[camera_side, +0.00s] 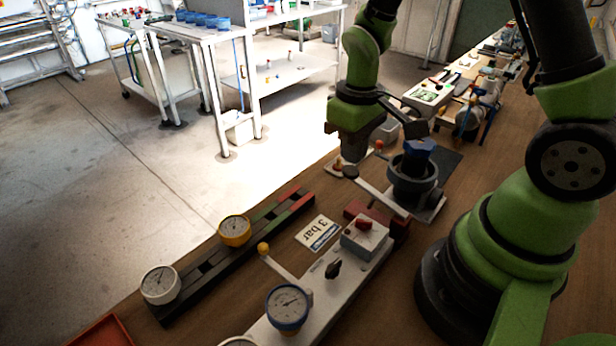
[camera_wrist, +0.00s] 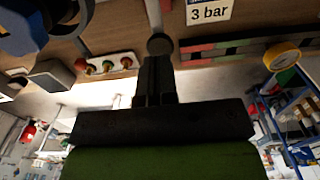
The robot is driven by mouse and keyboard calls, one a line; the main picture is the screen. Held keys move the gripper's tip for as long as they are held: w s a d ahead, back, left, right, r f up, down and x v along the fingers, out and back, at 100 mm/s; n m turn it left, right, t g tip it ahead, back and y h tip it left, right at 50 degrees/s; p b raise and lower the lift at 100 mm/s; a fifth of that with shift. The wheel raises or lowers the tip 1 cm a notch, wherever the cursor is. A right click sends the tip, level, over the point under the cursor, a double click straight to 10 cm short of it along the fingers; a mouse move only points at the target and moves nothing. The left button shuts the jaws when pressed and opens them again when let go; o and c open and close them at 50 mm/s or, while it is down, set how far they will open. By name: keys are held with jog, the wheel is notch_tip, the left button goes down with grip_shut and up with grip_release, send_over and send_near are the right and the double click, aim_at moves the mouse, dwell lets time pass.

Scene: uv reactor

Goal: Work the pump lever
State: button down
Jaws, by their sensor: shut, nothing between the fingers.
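A dark round knob (camera_side: 350,172) shows right under my gripper (camera_side: 347,163) in the side view. In the wrist view the knob (camera_wrist: 160,44) lies just past the tips of my gripper (camera_wrist: 157,60), whose fingers are together with nothing between them. I cannot tell whether the tips touch the knob, or what the knob is fixed to. A pale lever with a yellow ball end (camera_side: 263,248) slants up from the grey panel (camera_side: 262,333), left and in front of my gripper. I cannot tell which of these is the pump lever.
A dark round vessel with a blue top (camera_side: 418,152) stands close right of my gripper. A "3 bar" card (camera_side: 318,233), a box with a red knob (camera_side: 364,236), a blue-rimmed gauge (camera_side: 287,308) and a dark rail (camera_side: 205,277) with gauges lie towards the front. Bare wood shows between them.

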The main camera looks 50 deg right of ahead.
aim_at(352, 171)
jog(key=shift+f, duration=0.1)
jog(key=shift+f, duration=2.65)
jog(key=shift+r, duration=2.75)
jog(key=shift+r, duration=0.2)
jog(key=s+a+r+m+t+y, duration=0.1)
jog(key=s+a+r+m+t, duration=0.1)
jog(key=s+r, duration=0.3)
jog(key=s+a+r+m+t+y, duration=0.1)
jog(key=s+r+t, duration=0.4)
jog(key=r, duration=0.8)
jog(key=shift+s+a+r+m, duration=0.35)
jog(key=shift+s+a+m, duration=0.2)
jog(key=shift+a, duration=0.6)
